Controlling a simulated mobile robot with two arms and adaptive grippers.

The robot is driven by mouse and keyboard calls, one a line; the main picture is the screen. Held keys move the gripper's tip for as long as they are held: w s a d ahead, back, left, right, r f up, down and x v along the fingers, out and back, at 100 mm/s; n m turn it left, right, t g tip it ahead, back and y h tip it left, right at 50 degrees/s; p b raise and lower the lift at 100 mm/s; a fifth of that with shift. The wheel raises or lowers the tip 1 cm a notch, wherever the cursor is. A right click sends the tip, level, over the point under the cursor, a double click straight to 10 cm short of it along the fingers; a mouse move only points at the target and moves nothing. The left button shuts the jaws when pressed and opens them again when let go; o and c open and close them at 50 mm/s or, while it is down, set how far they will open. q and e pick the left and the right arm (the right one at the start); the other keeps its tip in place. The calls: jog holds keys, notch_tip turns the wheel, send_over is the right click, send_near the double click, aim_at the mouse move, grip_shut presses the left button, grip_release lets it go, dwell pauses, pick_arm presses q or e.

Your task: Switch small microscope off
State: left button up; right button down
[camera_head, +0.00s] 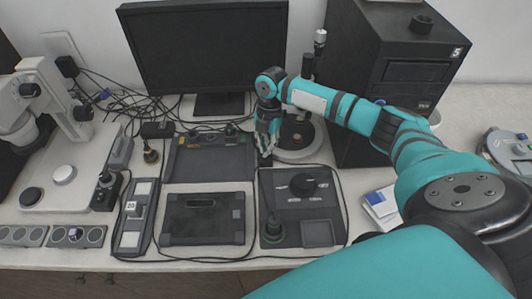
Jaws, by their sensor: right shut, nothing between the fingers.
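My right gripper (266,150) is shut and empty. It points down just left of a round light-coloured base (300,152) with a small orange-red spot on top and a dark upright post (308,68) behind it. This may be the small microscope; my gripper and arm partly hide it. I cannot tell whether the gripper touches it. A larger white microscope (40,85) stands at the far left, cut by the picture edge. No power switch can be made out clearly. My left gripper is not in view.
Below the gripper lies a dark control panel (320,205) with a round knob and joystick. Dark boxes (205,215) lie to its left. A monitor (205,45) and a black computer tower (395,75) stand behind. Cables cross the table. White table shows at right.

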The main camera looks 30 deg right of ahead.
jog(key=shift+r+p, duration=3.5)
jog(key=shift+r, duration=0.1)
jog(key=shift+f, duration=0.1)
